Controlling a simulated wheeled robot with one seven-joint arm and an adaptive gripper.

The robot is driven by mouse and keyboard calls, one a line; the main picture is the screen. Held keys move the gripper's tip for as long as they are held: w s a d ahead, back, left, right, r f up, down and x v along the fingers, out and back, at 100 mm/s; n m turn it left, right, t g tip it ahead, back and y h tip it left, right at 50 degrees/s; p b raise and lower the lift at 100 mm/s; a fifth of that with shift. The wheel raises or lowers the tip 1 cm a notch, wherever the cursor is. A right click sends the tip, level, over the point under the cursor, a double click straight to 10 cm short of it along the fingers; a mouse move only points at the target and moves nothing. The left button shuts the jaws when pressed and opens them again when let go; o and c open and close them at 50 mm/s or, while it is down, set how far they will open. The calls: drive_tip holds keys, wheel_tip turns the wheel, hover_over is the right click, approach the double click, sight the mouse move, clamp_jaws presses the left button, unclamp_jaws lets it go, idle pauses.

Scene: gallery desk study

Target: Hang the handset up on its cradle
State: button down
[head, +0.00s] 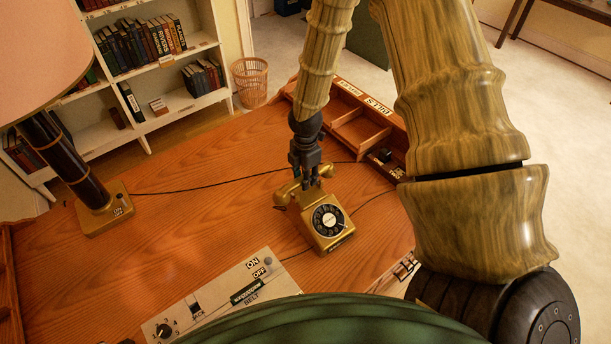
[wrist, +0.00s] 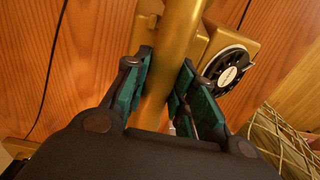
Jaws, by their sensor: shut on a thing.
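A gold desk telephone (head: 328,221) with a black rotary dial stands on the wooden desk, below my gripper in the head view. Its dial side also shows in the wrist view (wrist: 231,66). The gold handset (head: 285,195) lies crosswise at the phone's back edge in the head view. In the wrist view the handset (wrist: 180,35) runs between the fingers and crosses in front of the phone body. My gripper (head: 306,178) is shut on the handset's grip from above. The cradle is mostly hidden, so I cannot tell whether the handset touches it.
The desk (head: 190,215) is clear left of the phone, apart from a thin black cable. A lamp (head: 105,212) stands at the left, and a switch panel (head: 225,295) lies in front. A wooden compartment tray (head: 355,133) lines the back right edge.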

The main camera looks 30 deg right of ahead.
drive_tip(key=shift+f+b, duration=0.7)
drive_tip(key=shift+f, duration=0.65)
idle(0.4)
drive_tip(key=c, duration=1.1)
unclamp_jaws()
drive_tip(key=shift+r, duration=6)
